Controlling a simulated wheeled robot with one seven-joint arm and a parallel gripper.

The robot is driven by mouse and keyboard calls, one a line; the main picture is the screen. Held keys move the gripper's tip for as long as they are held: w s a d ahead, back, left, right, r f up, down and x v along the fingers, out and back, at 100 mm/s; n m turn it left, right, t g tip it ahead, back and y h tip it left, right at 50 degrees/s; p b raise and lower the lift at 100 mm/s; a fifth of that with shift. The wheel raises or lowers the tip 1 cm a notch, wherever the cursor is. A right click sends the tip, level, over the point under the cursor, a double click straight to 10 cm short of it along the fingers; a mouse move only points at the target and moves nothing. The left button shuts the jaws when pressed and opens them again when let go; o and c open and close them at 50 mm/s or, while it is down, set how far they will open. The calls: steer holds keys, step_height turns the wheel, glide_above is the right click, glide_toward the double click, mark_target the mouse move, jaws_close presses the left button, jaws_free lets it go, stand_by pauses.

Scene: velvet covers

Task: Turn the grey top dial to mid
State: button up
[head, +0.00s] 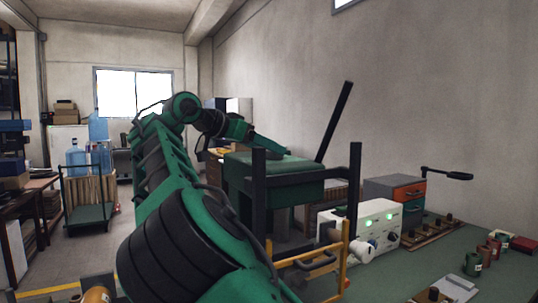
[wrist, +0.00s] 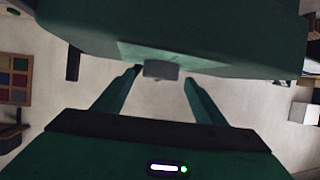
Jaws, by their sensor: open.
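A white control box (head: 372,213) with green lit lamps stands on the green bench in the head view. A pale round knob (head: 364,250) sticks out low on its front, and a yellow frame and black post partly hide its left side. I cannot make out which part is the grey top dial. My gripper (head: 278,152) is over a green box-like body, left of and above the control box. In the wrist view my gripper (wrist: 162,80) is open, its green fingers apart. A small grey block (wrist: 160,69) on a green body shows between the fingertips; contact cannot be told.
The green body (head: 270,172) stands between black posts (head: 355,185), with a slanted black bar (head: 335,120) behind. A yellow frame (head: 310,262) is in front.

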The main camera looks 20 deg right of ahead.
steer(key=shift+x, duration=1.6)
steer(key=c, duration=1.1)
steer(key=shift+o, duration=0.3)
steer(key=shift+a, duration=0.35)
steer(key=shift+d, duration=0.2)
